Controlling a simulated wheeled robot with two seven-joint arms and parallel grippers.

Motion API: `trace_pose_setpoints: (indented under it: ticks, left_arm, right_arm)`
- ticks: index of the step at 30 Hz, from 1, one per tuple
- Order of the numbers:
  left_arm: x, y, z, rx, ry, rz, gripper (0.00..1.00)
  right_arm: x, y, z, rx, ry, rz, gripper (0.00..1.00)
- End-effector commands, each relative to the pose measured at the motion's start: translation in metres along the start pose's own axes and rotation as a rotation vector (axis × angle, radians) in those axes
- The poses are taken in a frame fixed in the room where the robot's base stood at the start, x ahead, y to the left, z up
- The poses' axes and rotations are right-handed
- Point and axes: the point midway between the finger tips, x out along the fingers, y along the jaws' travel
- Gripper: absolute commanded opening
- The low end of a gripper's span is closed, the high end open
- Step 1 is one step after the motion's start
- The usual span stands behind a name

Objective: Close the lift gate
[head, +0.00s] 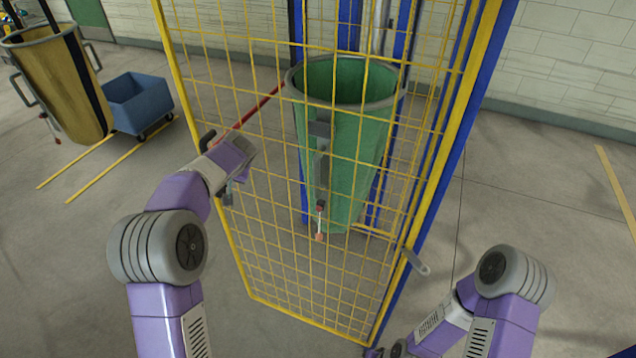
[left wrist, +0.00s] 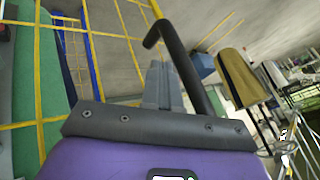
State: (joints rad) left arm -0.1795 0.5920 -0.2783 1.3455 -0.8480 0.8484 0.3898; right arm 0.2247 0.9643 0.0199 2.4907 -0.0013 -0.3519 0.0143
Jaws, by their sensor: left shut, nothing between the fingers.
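The lift gate is a yellow wire mesh panel (head: 262,215) standing in front of me in the head view. Its left edge appears to stand away from the blue frame behind. A black bent handle (head: 207,141) sits near that left edge; it also shows as a curved black bar in the left wrist view (left wrist: 181,55). My left gripper (head: 228,193) is beside the gate's left edge, just below the handle. Its fingers (left wrist: 163,85) are together and empty, beside the bar and not around it. My right gripper is mostly cut off at the bottom edge of the head view.
A green bin (head: 345,150) with a grey rim shows behind the mesh. A red bar (head: 255,108) slants behind the gate. A grey lever (head: 416,262) is at the right post. A yellow bag (head: 62,85) and blue cart (head: 138,102) stand at left.

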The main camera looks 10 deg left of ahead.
Motion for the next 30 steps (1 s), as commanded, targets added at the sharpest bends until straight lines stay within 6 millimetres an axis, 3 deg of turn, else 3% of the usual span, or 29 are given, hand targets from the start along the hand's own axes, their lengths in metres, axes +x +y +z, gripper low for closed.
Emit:
trace_pose_setpoints:
  ticks: [2,10,18,25,28,30]
  left_arm:
    - [-0.007,0.02,0.001,0.005,0.004,0.005,0.0]
    - [-0.073,0.018,-0.001,0.001,0.005,0.006,0.0]
    - [-0.106,0.019,0.0,0.002,0.001,0.006,0.0]
    - [-0.106,0.022,0.002,0.008,-0.004,0.012,0.0]
    - [-0.087,0.04,0.012,0.036,-0.024,0.052,0.0]
    - [-0.064,0.065,0.028,0.072,-0.049,0.108,0.0]
  right_arm:
    - [0.01,0.004,0.0,0.0,0.0,0.0,0.46]
    - [0.005,0.002,0.0,0.0,0.0,0.0,0.46]
    - [0.004,0.002,0.0,0.0,0.0,0.0,0.46]
    - [0.004,0.002,0.0,0.0,0.0,0.0,0.46]
    - [0.005,0.002,0.0,0.0,0.0,0.0,0.46]
    - [0.005,0.002,0.0,0.0,0.0,0.0,0.46]
